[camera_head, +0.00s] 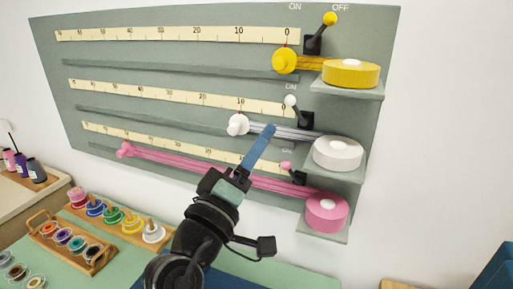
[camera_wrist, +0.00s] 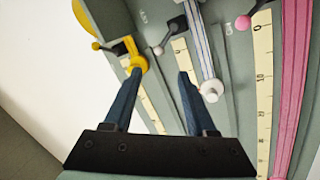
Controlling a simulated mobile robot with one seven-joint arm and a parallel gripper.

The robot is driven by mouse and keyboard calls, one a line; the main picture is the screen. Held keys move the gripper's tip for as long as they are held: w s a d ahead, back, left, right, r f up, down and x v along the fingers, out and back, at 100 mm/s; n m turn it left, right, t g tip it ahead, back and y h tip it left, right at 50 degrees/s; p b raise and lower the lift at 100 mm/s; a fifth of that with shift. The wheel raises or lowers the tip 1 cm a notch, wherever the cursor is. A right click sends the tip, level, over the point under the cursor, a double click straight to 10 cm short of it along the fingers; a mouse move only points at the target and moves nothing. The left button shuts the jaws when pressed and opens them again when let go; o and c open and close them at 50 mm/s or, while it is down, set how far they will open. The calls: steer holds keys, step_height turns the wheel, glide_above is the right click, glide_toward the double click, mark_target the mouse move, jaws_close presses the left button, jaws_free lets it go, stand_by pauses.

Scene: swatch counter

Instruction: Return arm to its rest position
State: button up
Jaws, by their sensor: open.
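My gripper (camera_head: 265,132) is raised in front of the grey-green wall board (camera_head: 200,58). In the wrist view its two blue fingers (camera_wrist: 160,73) are apart, with nothing between them gripped. The white ribbon's knob (camera_head: 238,124) is near the 10 mark, just left of the fingertips in the head view. In the wrist view that knob (camera_wrist: 211,91) shows beside the right finger; I cannot tell whether they touch. The pink ribbon's knob (camera_head: 125,149) is far left, its ribbon drawn out long. The yellow knob (camera_head: 285,61) is near 0.
Yellow (camera_head: 351,73), white (camera_head: 338,153) and pink (camera_head: 327,211) rolls sit on shelves at the board's right. A yellow-knobbed lever (camera_head: 322,32) leans right. Wooden spool trays (camera_head: 108,262) stand on the counter at lower left. A blue object (camera_head: 497,268) is at lower right.

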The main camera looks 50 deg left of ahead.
steer(key=shift+s+d+f, duration=0.15)
steer(key=shift+s+d, duration=0.05)
steer(key=shift+s, duration=0.2)
steer(key=shift+w, duration=0.1)
steer(key=w+d+r+m+t+h, duration=0.2)
steer(key=w+d+r+m, duration=0.15)
steer(key=d+r, duration=0.4)
steer(key=w+d+r+m+t+h, duration=0.25)
steer(key=d+r+m, duration=0.2)
steer(key=d, duration=0.55)
steer(key=s+d+r+m+t+h, duration=0.1)
steer(key=d+r+m, duration=0.3)
steer(key=d, duration=0.5)
steer(key=s+d+r+m+t+h, duration=0.2)
steer(key=s+d+r+m+h, duration=0.1)
steer(key=d+r, duration=0.5)
steer(key=shift+s+d+r+m, duration=0.15)
steer(key=shift+s+d+m, duration=0.3)
steer(key=shift+s+m, duration=0.5)
steer(key=shift+w+t+h, duration=0.2)
steer(key=shift+t+h, duration=0.05)
